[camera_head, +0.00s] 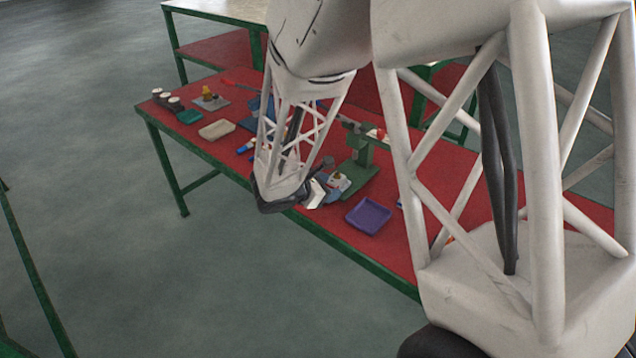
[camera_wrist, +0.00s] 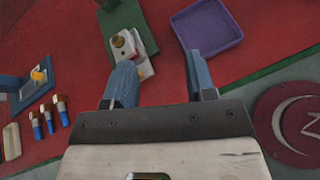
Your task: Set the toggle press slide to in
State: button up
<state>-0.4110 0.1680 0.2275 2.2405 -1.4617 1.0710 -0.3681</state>
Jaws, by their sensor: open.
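The green toggle press (camera_head: 360,160) stands on the red table, and its long lever with a red end reaches to the left. In the wrist view its green base (camera_wrist: 122,18) carries a pale slide plate (camera_wrist: 136,43) with a round brass piece (camera_wrist: 119,41) on it. My gripper (camera_wrist: 159,62) is open, with its two blue fingers apart and red table visible between them. The left finger overlaps the near part of the pale plate; contact cannot be told. In the head view my gripper (camera_head: 325,190) is beside the press base, on its near side.
A purple tray (camera_head: 368,216) lies right of the press, close to the table's front edge; it also shows in the wrist view (camera_wrist: 207,27). Several blue-handled items (camera_wrist: 48,117) and a blue fixture (camera_wrist: 30,87) lie to the left. A dark red disc (camera_wrist: 290,123) shows at the right.

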jog(key=w+a+f+n+t, duration=0.1)
jog(key=a+f, duration=0.1)
jog(key=w+a+f+n+t, duration=0.1)
jog(key=a+f+n, duration=0.1)
jog(key=w+a+f+n, duration=0.1)
jog(key=a+f, duration=0.1)
jog(key=shift+w+a+n+t+y, duration=0.2)
jog(key=shift+w+n+t+y, duration=0.15)
jog(key=shift+n+t+y, duration=0.05)
jog(key=shift+w+d, duration=0.1)
jog(key=shift+x, duration=3.8)
grip_shut()
